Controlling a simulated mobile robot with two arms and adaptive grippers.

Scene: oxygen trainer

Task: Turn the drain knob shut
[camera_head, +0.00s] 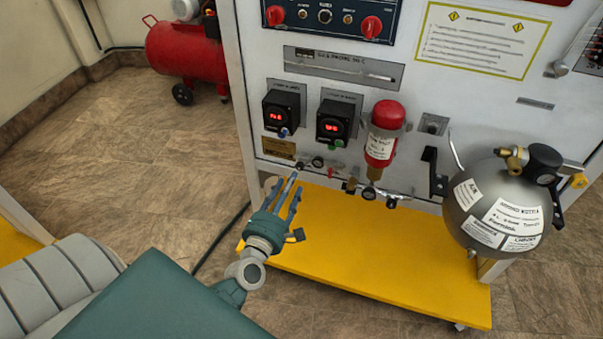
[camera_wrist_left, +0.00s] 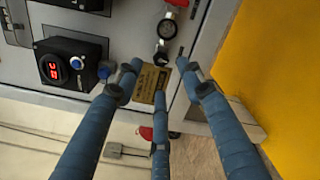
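The drain knob is not labelled legibly, so I cannot tell for certain which fitting it is. A small dark knob-like fitting (camera_head: 300,165) sits low on the white panel, left of a small round gauge (camera_head: 317,162). In the left wrist view the dark fitting (camera_wrist_left: 161,56) lies just beyond my fingers, below the gauge (camera_wrist_left: 167,29). My left gripper (camera_head: 286,185) is open, its three blue fingers spread and pointing at the panel's lower edge. It also shows in the left wrist view (camera_wrist_left: 159,76), with nothing between the fingers. My right gripper is not in view.
Two black display boxes (camera_head: 281,111) (camera_head: 334,121) and a red cylinder (camera_head: 383,140) are on the panel above. A grey tank (camera_head: 497,205) stands to the right. The yellow base shelf (camera_head: 360,255) juts out below. A red compressor (camera_head: 188,50) stands at the back left.

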